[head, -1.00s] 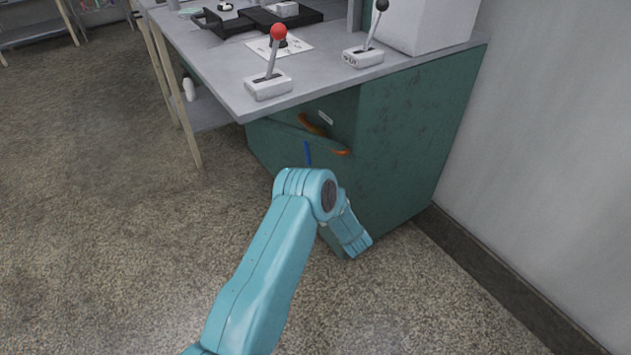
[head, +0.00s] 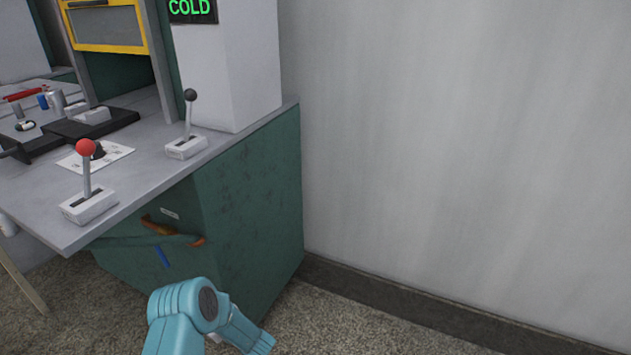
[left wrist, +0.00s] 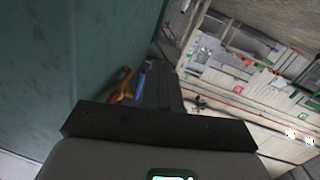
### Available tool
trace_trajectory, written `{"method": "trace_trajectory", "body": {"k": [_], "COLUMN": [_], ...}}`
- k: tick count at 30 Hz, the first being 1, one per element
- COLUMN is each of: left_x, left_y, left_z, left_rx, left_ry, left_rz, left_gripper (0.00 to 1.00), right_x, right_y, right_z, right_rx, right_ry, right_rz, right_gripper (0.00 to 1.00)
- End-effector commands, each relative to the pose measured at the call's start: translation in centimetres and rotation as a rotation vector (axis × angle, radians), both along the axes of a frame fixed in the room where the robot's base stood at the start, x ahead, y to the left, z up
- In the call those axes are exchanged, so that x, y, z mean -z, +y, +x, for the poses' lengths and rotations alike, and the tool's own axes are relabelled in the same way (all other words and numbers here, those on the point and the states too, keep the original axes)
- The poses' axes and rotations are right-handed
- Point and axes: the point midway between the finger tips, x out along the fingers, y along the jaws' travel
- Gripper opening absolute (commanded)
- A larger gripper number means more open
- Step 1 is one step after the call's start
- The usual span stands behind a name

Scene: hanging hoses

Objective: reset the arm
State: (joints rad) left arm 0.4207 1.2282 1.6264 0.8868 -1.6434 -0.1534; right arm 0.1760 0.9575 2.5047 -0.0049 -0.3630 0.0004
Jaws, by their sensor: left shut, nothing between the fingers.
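My left arm (head: 190,312) is teal and rises from the bottom edge of the head view, in front of the green cabinet. It bends at a joint and its far part points down and right; the gripper itself cannot be made out there. In the left wrist view my left gripper (left wrist: 165,98) is dark, shut and empty. It is near the green cabinet side (left wrist: 60,60), with an orange-brown handle (left wrist: 122,86) and a blue strip (left wrist: 142,78) beyond it. No right arm shows.
The green cabinet (head: 245,200) stands under a grey worktop (head: 35,205). On it are a red-knobbed lever (head: 87,180), a black-knobbed lever (head: 188,125) and a white box (head: 235,70) with a COLD sign (head: 192,8). A bare wall (head: 460,130) fills the right.

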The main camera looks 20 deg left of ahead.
Motion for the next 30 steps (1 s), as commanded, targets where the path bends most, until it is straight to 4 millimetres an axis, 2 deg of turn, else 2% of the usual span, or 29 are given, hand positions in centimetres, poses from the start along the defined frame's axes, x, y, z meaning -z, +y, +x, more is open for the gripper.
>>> {"method": "trace_trajectory", "body": {"k": [2,5,7,9,11,14,15,17,18,20,21,24,30], "left_x": [-0.2,-1.7,-3.2,-3.1,-2.0,0.6,1.7,3.2,4.2,5.2,5.7,6.5,6.9], "left_y": [-0.3,-1.0,-3.0,-6.2,-9.6,-15.9,-18.6,-22.6,-25.1,-28.1,-29.8,-32.9,-36.7], "left_z": [0.3,1.6,2.6,3.9,4.6,4.3,3.4,1.4,-0.4,-3.1,-5.1,-9.7,-18.3], "left_rx": [0.007,0.028,0.096,0.246,0.399,0.645,0.739,0.873,0.951,1.044,1.098,1.192,1.311], "left_ry": [-0.003,-0.031,-0.03,0.01,0.062,0.177,0.234,0.329,0.396,0.489,0.552,0.688,0.942], "left_rz": [0.0,0.009,0.002,-0.061,-0.154,-0.338,-0.417,-0.538,-0.617,-0.722,-0.787,-0.923,-1.154], "left_gripper": [0.0,0.0,0.0,0.0,0.0,0.0,0.0,0.0,0.0,0.0,0.0,0.0,0.0], "right_x": [0.0,0.0,0.0,0.0,0.0,0.0,0.0,0.0,0.0,0.0,0.0,0.0,0.0], "right_y": [0.0,0.0,0.0,0.0,0.0,0.0,0.0,0.0,0.0,0.0,0.0,0.0,0.0], "right_z": [0.0,0.0,0.0,0.0,0.0,0.0,0.0,0.0,0.0,0.0,0.0,0.0,0.0], "right_rx": [0.0,0.0,0.0,0.0,0.0,0.0,0.0,0.0,0.0,0.0,0.0,0.0,0.0], "right_ry": [0.0,0.0,0.0,0.0,0.0,0.0,0.0,0.0,0.0,0.0,0.0,0.0,0.0], "right_rz": [0.0,0.0,0.0,0.0,0.0,0.0,0.0,0.0,0.0,0.0,0.0,0.0,0.0], "right_gripper": [0.43,0.43,0.43,0.43,0.43,0.43,0.43,0.43,0.43,0.43,0.43,0.43,0.43]}}
